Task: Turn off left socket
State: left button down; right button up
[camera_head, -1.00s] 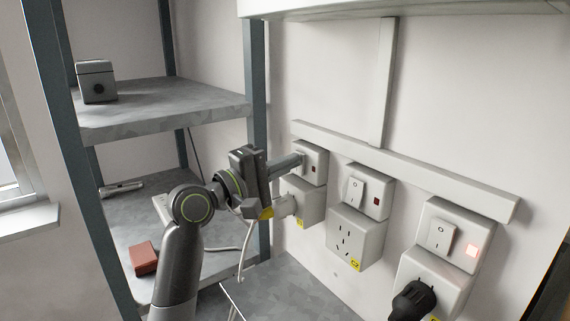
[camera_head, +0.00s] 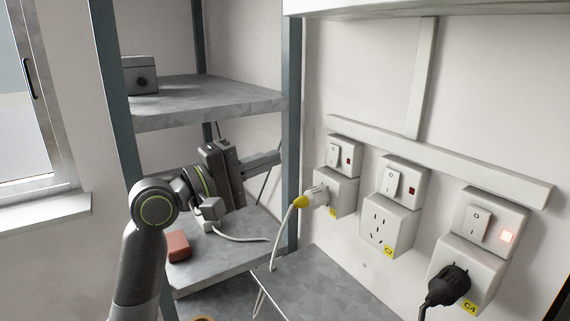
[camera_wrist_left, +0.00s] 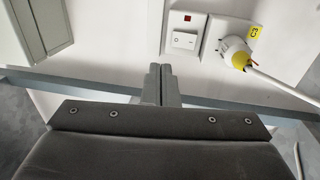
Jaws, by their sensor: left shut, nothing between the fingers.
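The left socket's switch box (camera_head: 331,167) is on the wall, with a white rocker switch (camera_head: 334,154) and a dark red, unlit indicator (camera_head: 347,154). Below it is the outlet box (camera_head: 341,197) with a yellow and white plug (camera_head: 309,199) in it. The rocker also shows in the left wrist view (camera_wrist_left: 185,40), with the indicator (camera_wrist_left: 187,17) unlit and the plug (camera_wrist_left: 236,53) to its right. My left gripper (camera_head: 279,157) is shut and empty, apart from the switch and to its left, by the shelf post. The fingers (camera_wrist_left: 161,68) point toward the wall in the wrist view. My right gripper is not in view.
The middle socket (camera_head: 391,215) has a dark indicator and no plug. The right socket (camera_head: 480,220) has a lit red indicator and a black plug (camera_head: 450,286). A shelf (camera_head: 215,98) with a blue-grey post (camera_head: 292,130) stands close to my left arm. A white cable hangs below the left plug.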

pick_arm(q)
jog(key=s+a+f+m+y, duration=0.1)
jog(key=s+a+f+y, duration=0.25)
jog(key=f, duration=0.75)
jog(key=s+a+f+y, duration=0.25)
jog(key=a+f, duration=0.25)
jog(key=f, duration=0.5)
jog(key=s+a+f+m+y, duration=0.1)
jog(key=s+a+f+y, duration=0.25)
jog(key=f, duration=0.75)
jog(key=s+a+f+m+g+y, duration=0.1)
jog(key=s+a+f+g+y, duration=0.3)
jog(key=s, duration=0.4)
jog(key=s+a+f+m+g+y, duration=0.15)
jog(key=s+a+f, duration=0.3)
jog(key=s, duration=0.45)
jog(key=s+a+f+m+g+y, duration=0.2)
jog(key=s+a+f, duration=0.1)
jog(key=s+f, duration=0.4)
notch_tip(320, 180, down, 25)
jog(key=s+a+g, duration=0.2)
jog(key=s+d+f, duration=0.1)
jog(key=s+f, duration=1.3)
jog(key=shift+s+d+f+g, duration=0.15)
jog(key=shift+s+d+g, duration=0.15)
jog(key=shift+g, duration=0.05)
